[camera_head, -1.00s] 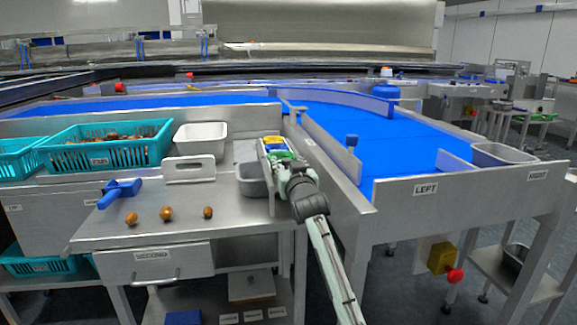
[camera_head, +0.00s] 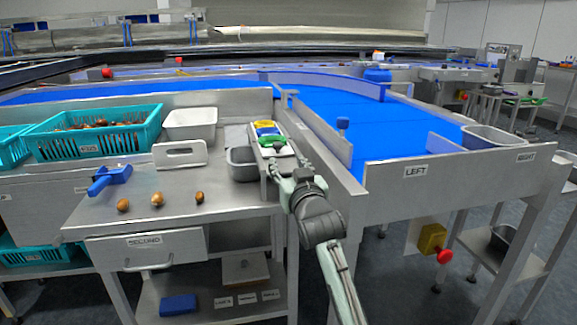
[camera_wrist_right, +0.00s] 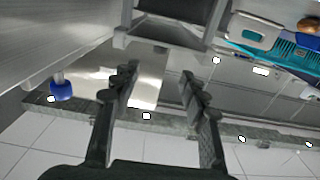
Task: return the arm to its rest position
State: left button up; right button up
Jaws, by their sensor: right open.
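My right gripper (camera_head: 288,166) is at the right end of the steel bench, just on the near side of a narrow tray with yellow, blue and green items (camera_head: 268,137). My right arm reaches up to it from the bottom of the picture. In the right wrist view the two black fingers (camera_wrist_right: 160,72) stand wide apart with nothing between them. My left gripper shows in neither view.
A grey bin (camera_head: 242,164) and the blue conveyor's steel side wall (camera_head: 340,185) flank the gripper closely. Several dates (camera_head: 157,199) and a blue scoop (camera_head: 109,180) lie on the bench. Teal crates (camera_head: 95,140) and a white tub (camera_head: 190,124) stand behind.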

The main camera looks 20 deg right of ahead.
jog(key=s+a+f+n+g+y, duration=0.1)
jog(key=s+f+g, duration=0.3)
jog(key=f, duration=0.9)
jog(key=s+f+n+g+y, duration=0.1)
jog(key=s+f+g, duration=0.35)
jog(key=f, duration=0.85)
jog(key=s+f+n+g, duration=0.1)
jog(key=s+f+g, duration=0.2)
jog(key=s+f, duration=0.7)
jog(key=s+a+f+n+g, duration=0.1)
jog(key=s+f+g, duration=0.2)
jog(key=s+f, duration=0.8)
jog(key=s, duration=0.5)
jog(key=shift+s+y, duration=0.3)
jog(key=shift+s, duration=0.1)
